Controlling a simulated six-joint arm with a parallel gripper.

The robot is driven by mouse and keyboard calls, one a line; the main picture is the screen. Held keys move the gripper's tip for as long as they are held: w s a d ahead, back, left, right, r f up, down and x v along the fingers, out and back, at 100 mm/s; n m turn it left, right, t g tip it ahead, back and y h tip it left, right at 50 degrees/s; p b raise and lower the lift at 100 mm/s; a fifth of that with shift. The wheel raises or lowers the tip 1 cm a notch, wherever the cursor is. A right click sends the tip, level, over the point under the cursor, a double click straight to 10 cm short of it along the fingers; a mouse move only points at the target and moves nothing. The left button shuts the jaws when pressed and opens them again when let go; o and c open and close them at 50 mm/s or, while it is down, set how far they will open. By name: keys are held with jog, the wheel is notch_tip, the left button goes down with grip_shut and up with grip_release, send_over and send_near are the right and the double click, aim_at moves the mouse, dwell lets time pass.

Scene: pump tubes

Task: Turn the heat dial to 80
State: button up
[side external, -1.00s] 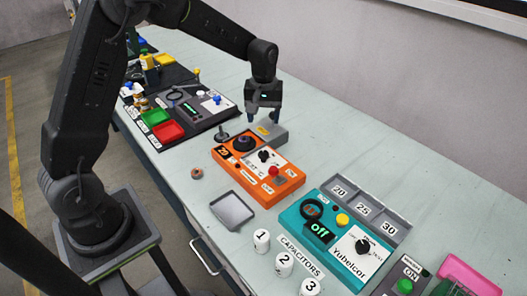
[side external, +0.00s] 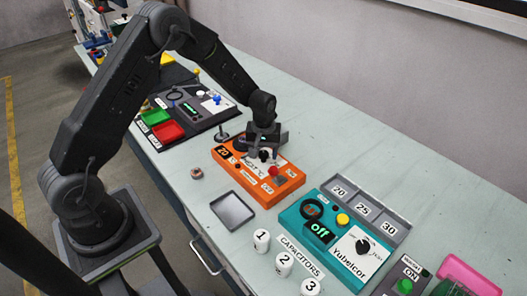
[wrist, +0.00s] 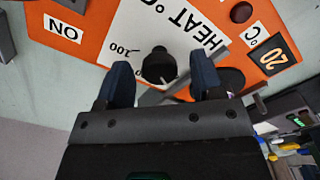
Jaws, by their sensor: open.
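The orange heater box (side external: 284,184) sits on the bench in the side view and fills the top of the wrist view (wrist: 90,50). Its black heat dial (wrist: 158,66) stands on a white plate marked HEAT °C, with 100 readable beside it. The dial also shows in the side view (side external: 264,155), partly covered by my gripper. A small display (wrist: 272,55) reads 20. My gripper (wrist: 163,85) is open, its two blue fingertips on either side of the dial with gaps visible. I cannot tell the dial's exact setting.
A red button (side external: 274,171) is close beside the dial. A grey tray (side external: 233,210) lies in front of the box.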

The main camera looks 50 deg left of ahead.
jog(key=c, duration=0.9)
jog(key=shift+m, duration=0.3)
jog(key=m, duration=1.1)
dwell(0.5)
jog(key=o, duration=0.9)
